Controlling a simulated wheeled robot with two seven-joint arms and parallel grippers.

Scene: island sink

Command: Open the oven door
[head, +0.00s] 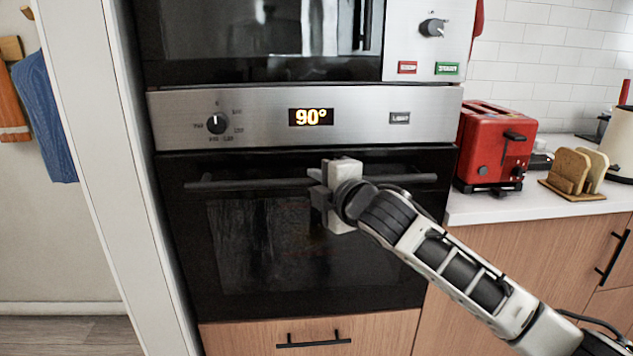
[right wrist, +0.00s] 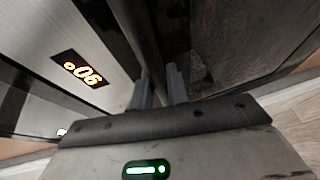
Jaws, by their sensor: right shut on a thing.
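The oven door (head: 260,245) is a black glass front under a steel control panel, and it looks closed or nearly so. Its dark bar handle (head: 245,184) runs across the top of the door. My right gripper (head: 318,186) is at the middle of this handle, shut on it, with the arm reaching in from the lower right. My left gripper is not in view.
The control panel (head: 260,117) has a knob (head: 217,123) and a display reading 90°. A microwave (head: 260,40) is above. A wooden drawer (head: 310,335) is below the door. A red toaster (head: 494,145) stands on the counter at right. A white side panel (head: 95,130) borders the oven at left.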

